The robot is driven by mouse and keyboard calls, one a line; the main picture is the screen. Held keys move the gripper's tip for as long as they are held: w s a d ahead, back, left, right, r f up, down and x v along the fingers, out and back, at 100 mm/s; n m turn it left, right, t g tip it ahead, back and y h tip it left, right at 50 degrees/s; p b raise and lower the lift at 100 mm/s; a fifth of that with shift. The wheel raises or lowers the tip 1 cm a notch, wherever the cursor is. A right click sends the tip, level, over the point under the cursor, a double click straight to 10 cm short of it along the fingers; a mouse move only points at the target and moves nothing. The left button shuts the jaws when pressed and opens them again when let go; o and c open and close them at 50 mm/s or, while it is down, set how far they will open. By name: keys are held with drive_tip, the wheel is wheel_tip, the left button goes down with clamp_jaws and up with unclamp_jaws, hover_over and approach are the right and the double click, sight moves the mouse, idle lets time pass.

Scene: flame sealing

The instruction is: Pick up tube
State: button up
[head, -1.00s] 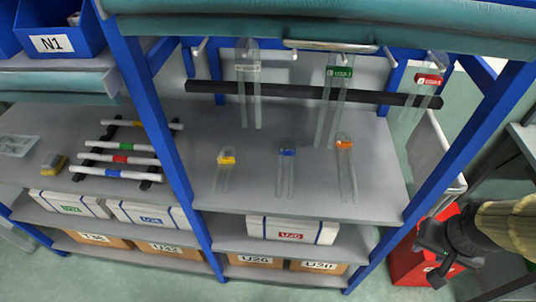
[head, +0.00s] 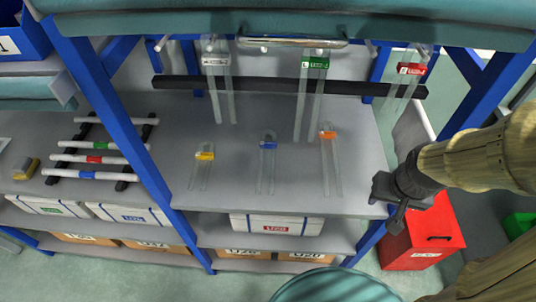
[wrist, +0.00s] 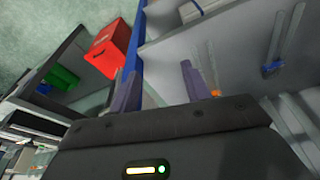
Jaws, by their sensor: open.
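Clear paired tubes stand or lie on the grey shelf, with a yellow clip (head: 205,155), a blue clip (head: 268,145) and an orange clip (head: 327,135). Longer clear tubes hang behind them under white (head: 215,62), green (head: 316,63) and red (head: 411,69) labels. My gripper (head: 388,205) is at the shelf's right front corner, right of the orange-clipped tube and apart from it. In the wrist view my gripper (wrist: 160,85) is open and empty. The orange clip (wrist: 214,90) shows just beyond its right finger, and the blue clip (wrist: 272,68) lies farther right.
A blue post (head: 145,165) stands left of the tubes. A dark bar (head: 260,86) crosses behind them. White rods (head: 90,159) with coloured bands lie on a black rack at left. A red bin (head: 425,235) stands below my gripper. The shelf front (head: 290,200) is clear.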

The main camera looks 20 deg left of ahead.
drive_tip(key=o, duration=0.4)
drive_tip(key=shift+a, duration=0.25)
drive_tip(key=shift+c, duration=0.2)
drive_tip(key=shift+o, duration=1.3)
drive_tip(key=w+a+f+t, duration=0.1)
drive_tip(key=w+a, duration=0.3)
drive_tip(key=a, duration=0.4)
drive_tip(key=w+a+f+n+t+y, duration=0.1)
drive_tip(key=w+a+f, duration=0.2)
drive_tip(key=a, duration=0.6)
drive_tip(key=shift+w+f+t+b, duration=0.15)
drive_tip(key=shift+w+t+b, duration=0.2)
drive_tip(key=shift+w, duration=0.25)
drive_tip(key=a+n+t+y, duration=0.1)
drive_tip(key=a+t, duration=0.2)
drive_tip(key=a, duration=1.1)
drive_tip(key=shift+f+n, duration=0.15)
drive_tip(key=shift+n, duration=0.25)
drive_tip(key=shift+a+f+t, duration=0.1)
drive_tip(key=shift+t, duration=0.15)
drive_tip(key=b+x, duration=0.1)
drive_tip(key=x, duration=1.1)
drive_tip(key=shift+a, duration=0.1)
drive_tip(key=shift+w, duration=0.1)
